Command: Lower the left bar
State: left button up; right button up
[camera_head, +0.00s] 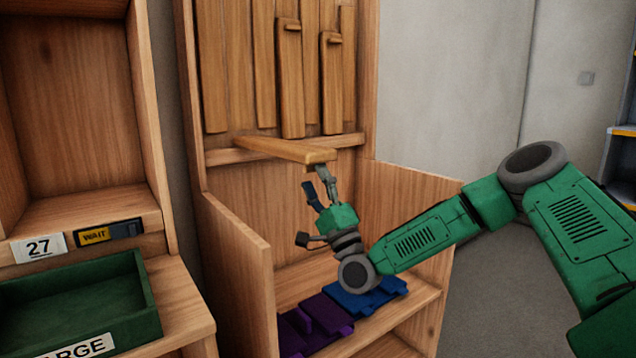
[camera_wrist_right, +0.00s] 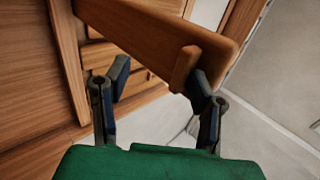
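A wooden bar (camera_head: 275,148) at the left of the row sticks out nearly level from the cabinet. It also shows in the wrist view (camera_wrist_right: 150,28), with a small wooden peg (camera_wrist_right: 185,67) near its outer end. My right gripper (camera_head: 316,183) is just below that end. Its fingers (camera_wrist_right: 160,83) are spread apart, with the right fingertip touching or very close to the bar beside the peg. Nothing is held between them. Two other bars, the middle one (camera_head: 290,85) and the right one (camera_head: 331,85), stand upright with pegs near their tops. My left gripper is not in view.
Below the bars, the cabinet bin holds purple pieces (camera_head: 315,318) and blue pieces (camera_head: 365,298). Wooden side walls (camera_head: 237,265) flank it. On the left, a green tray (camera_head: 130,300) sits under a "27" label (camera_head: 38,247) and a "WAIT" sign (camera_head: 100,235).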

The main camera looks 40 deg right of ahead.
jog(key=shift+a, duration=0.25)
jog(key=v, duration=1.2)
jog(key=shift+d, duration=0.25)
jog(key=shift+d+f, duration=0.1)
jog(key=shift+s+f, duration=0.1)
